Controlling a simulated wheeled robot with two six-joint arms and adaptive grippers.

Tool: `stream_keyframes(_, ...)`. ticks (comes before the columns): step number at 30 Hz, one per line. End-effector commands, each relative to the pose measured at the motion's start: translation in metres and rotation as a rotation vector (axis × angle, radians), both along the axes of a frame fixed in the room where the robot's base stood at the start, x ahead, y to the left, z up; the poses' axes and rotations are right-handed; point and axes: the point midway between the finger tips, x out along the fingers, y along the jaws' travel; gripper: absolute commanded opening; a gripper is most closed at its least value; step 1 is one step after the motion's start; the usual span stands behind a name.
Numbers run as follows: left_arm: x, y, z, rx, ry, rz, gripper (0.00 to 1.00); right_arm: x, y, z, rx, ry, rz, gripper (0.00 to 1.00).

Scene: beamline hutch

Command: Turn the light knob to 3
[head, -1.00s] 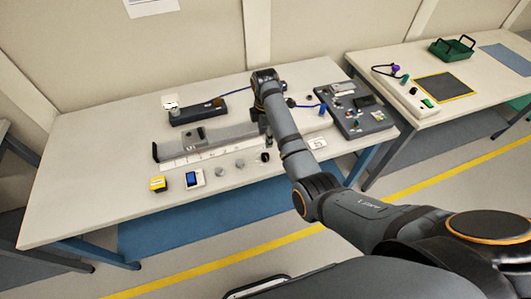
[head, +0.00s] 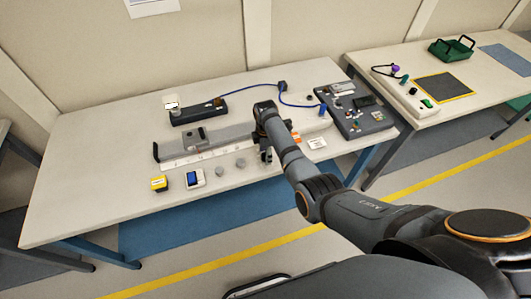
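My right arm comes in from the lower right. Its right gripper (head: 265,155) points down near the front edge of the main table, where it covers a small dark part. Whether its fingers are open or shut on anything is too small to tell. I cannot make out which control is the light knob or any setting on it. A dark control panel (head: 355,108) with several small knobs and buttons lies at the table's right end, apart from the gripper. My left gripper is not in view.
The main table (head: 95,150) holds a grey rail (head: 220,136), a dark box (head: 197,112) with a blue cable (head: 250,91), a yellow block (head: 158,183), a blue-screened device (head: 194,178) and two grey discs (head: 220,172). A white card (head: 317,142) lies right of the gripper.

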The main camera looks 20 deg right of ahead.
Motion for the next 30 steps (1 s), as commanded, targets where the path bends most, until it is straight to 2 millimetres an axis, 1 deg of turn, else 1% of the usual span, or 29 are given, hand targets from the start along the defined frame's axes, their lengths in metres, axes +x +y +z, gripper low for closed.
stream_keyframes(1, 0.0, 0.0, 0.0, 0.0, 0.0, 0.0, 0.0, 0.0, 0.0, 0.0, 0.0, 0.0, 0.0, 0.47)
stream_keyframes(9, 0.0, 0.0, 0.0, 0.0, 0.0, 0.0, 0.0, 0.0, 0.0, 0.0, 0.0, 0.0, 0.0, 0.1)
stream_keyframes(11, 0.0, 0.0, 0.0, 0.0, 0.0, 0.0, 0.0, 0.0, 0.0, 0.0, 0.0, 0.001, 0.0, 0.02)
stream_keyframes(12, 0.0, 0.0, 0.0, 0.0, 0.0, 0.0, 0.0, 0.0, 0.0, 0.0, 0.0, 0.001, 0.0, 0.0)
stream_keyframes(17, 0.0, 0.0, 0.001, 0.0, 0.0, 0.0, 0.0, 0.0, 0.0, 0.001, 0.0, 0.001, -0.01, 0.0)
stream_keyframes(22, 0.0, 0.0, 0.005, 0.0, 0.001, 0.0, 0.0, 0.0, 0.0, 0.002, 0.0, 0.001, -0.059, 0.0)
stream_keyframes(26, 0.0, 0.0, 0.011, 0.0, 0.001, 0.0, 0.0, 0.0, 0.0, 0.003, 0.0, 0.001, -0.135, 0.0)
stream_keyframes(30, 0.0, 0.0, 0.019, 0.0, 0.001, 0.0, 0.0, 0.0, 0.0, 0.004, 0.0, 0.002, -0.251, 0.0)
